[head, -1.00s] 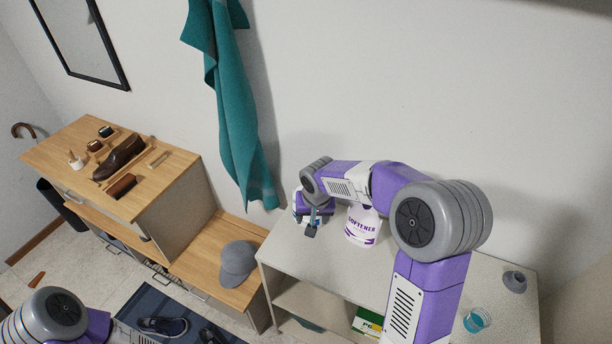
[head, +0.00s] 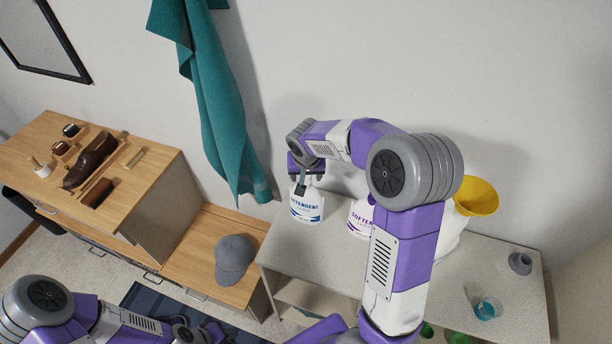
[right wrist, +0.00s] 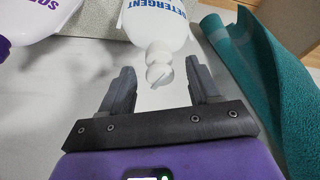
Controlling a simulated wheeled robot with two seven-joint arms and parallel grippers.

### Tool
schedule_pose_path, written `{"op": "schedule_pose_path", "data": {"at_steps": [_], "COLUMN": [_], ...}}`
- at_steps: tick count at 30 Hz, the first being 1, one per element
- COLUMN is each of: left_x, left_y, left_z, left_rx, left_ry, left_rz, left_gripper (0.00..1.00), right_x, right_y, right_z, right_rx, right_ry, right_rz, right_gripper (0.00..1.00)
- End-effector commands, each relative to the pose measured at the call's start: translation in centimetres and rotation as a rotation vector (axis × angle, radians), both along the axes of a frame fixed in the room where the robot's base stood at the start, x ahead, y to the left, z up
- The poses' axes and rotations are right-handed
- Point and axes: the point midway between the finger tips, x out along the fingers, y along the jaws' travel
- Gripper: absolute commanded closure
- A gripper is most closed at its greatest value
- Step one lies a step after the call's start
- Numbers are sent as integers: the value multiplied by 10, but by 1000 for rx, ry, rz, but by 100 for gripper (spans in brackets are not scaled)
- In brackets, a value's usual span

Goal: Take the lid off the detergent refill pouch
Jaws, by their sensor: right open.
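The detergent refill pouch (head: 306,208) stands on the pale shelf top near its left end, white with blue lettering. In the right wrist view the pouch (right wrist: 157,18) shows at the top, its white lid (right wrist: 159,74) pointing toward my gripper. My right gripper (head: 301,185) is at the top of the pouch and hides the lid in the head view. In the right wrist view my right gripper (right wrist: 161,82) is open, with the lid between its fingertips and a gap on each side. My left arm shows at the lower left, but its fingers are not visible.
A softener pouch (head: 360,217) stands close to the right of the detergent. A yellow funnel (head: 477,196) sits on a white container behind my right arm. A blue-liquid cup (head: 488,309) and a grey object (head: 520,263) are at the right. A teal cloth (head: 215,95) hangs left.

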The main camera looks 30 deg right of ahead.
Motion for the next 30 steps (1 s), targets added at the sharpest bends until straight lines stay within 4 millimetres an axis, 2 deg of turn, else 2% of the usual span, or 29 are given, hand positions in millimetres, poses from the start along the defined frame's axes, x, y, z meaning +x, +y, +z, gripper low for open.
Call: {"op": "schedule_pose_path", "data": {"at_steps": [3, 9, 18, 21, 30], "left_x": [0, 0, 0, 0, 0], "left_y": [0, 0, 0, 0, 0], "left_z": [1, 0, 0, 0, 0], "left_rx": [0, 0, 0, 0, 0], "left_ry": [0, 0, 0, 0, 0], "left_rz": [0, 0, 0, 0, 0], "left_gripper": [57, 57, 57, 57, 57], "right_x": [1, 2, 2, 2, 2], "right_y": [-1, -1, -1, -1, -1], "right_z": [-6, -7, -6, -6, -1], "right_rx": [1, 1, 0, 0, 0], "right_ry": [0, 0, 0, 0, -3], "right_rz": [-2, -2, -1, -1, -1], "right_gripper": [38, 38, 84, 96, 96]}}
